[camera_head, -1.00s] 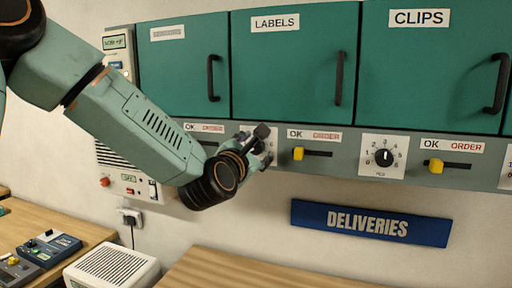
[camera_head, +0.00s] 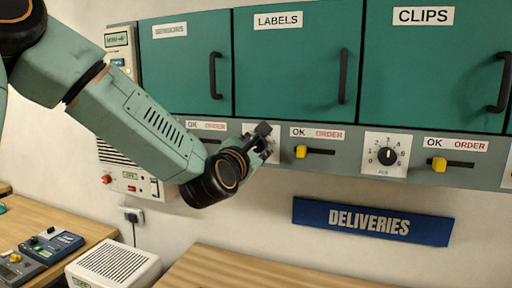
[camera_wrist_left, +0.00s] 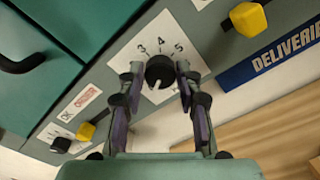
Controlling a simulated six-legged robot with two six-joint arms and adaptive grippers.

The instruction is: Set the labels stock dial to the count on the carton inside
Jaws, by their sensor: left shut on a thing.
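The LABELS cabinet door (camera_head: 290,75) is shut, so no carton shows. The dial plate (camera_head: 274,130) below its left part is mostly hidden by my left gripper (camera_head: 265,140) in the head view. In the left wrist view, my left gripper (camera_wrist_left: 157,88) has its two fingers on either side of the black dial knob (camera_wrist_left: 160,70), shut on it. The numerals 3, 4 and 5 show above the knob; the others are hidden. Its white pointer mark points down and slightly left in that view, away from the 3, 4 and 5. My right gripper is not in view.
A yellow slider (camera_head: 301,152) under an OK/ORDER label is close right of the dial. The CLIPS door (camera_head: 430,70) is shut, with another dial (camera_head: 388,156) and yellow slider (camera_head: 438,164) below. A blue DELIVERIES sign (camera_head: 372,221) hangs beneath. Wooden benches stand below.

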